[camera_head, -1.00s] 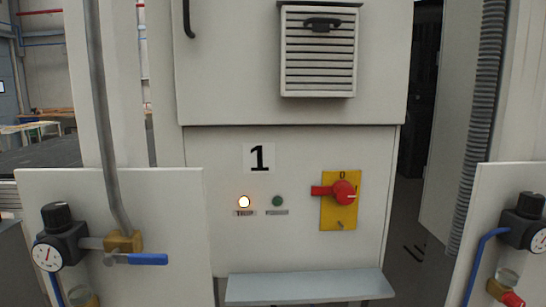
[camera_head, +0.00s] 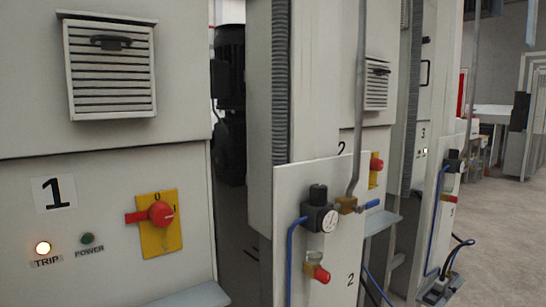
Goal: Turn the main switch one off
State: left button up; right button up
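The main switch one is a red rotary knob (camera_head: 161,213) on a yellow plate (camera_head: 158,240) on the cabinet marked 1 (camera_head: 54,193). Its red handle points left, across the plate, with a 0 at the top and a mark at the right. The orange-white TRIP lamp (camera_head: 43,248) beside it is lit, and the green POWER lamp (camera_head: 88,239) looks dark. Neither of my grippers is in view.
A grey ledge (camera_head: 194,297) sticks out below the switch. To the right stand a panel marked 2 (camera_head: 345,235) with a regulator and gauge (camera_head: 321,217), and another red switch (camera_head: 376,164). Open floor (camera_head: 500,230) lies at the far right.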

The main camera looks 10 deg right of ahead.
aim_at(159, 213)
jog(key=k+l+u, duration=0.25)
jog(key=u, duration=0.25)
jog(key=k+l+u, duration=0.35)
jog(key=u, duration=0.15)
